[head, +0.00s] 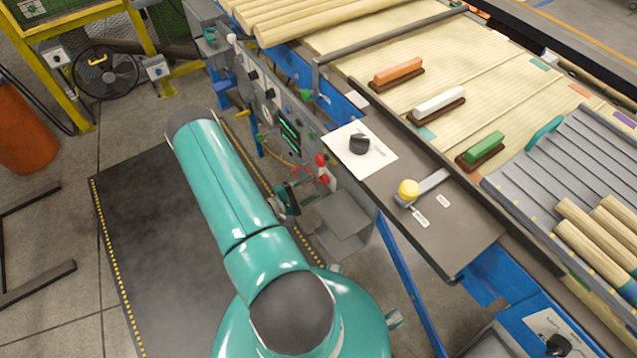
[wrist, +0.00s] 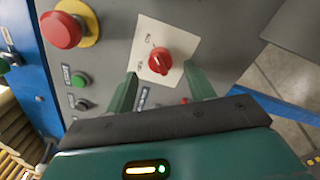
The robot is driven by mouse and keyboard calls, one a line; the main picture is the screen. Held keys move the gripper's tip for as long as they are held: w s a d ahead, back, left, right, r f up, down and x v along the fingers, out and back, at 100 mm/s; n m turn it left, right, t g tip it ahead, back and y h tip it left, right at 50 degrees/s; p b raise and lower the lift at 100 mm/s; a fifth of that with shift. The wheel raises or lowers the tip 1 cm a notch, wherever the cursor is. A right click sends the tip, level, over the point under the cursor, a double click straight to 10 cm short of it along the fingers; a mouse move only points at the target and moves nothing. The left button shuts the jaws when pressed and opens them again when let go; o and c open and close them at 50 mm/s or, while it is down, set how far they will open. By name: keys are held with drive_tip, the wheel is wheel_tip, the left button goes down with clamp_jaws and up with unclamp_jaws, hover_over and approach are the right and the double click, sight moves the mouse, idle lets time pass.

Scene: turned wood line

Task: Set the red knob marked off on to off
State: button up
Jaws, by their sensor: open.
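The red knob (wrist: 160,61) sits on a white plate (wrist: 180,40) on a grey control panel (wrist: 115,30) in the wrist view. Small dark marks are printed on the plate, too small to read with certainty. My gripper (wrist: 162,88) is open, its two green fingers pointing at the panel, one on each side of the knob's lower area. The knob appears just beyond the fingertips, and I cannot tell whether they touch it. In the head view my gripper (head: 290,198) is beside the panel's right end, near red parts (head: 322,170) on the panel.
A red mushroom button (wrist: 62,30) on a yellow ring is left of the knob, with green (wrist: 79,80) and black (wrist: 82,103) buttons below it. In the head view, a grey shelf (head: 345,215) juts out near my gripper. A table with a black knob (head: 359,144) stands right.

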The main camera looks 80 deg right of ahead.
sight(320, 183)
drive_tip(key=x, duration=0.4)
drive_tip(key=c, duration=1)
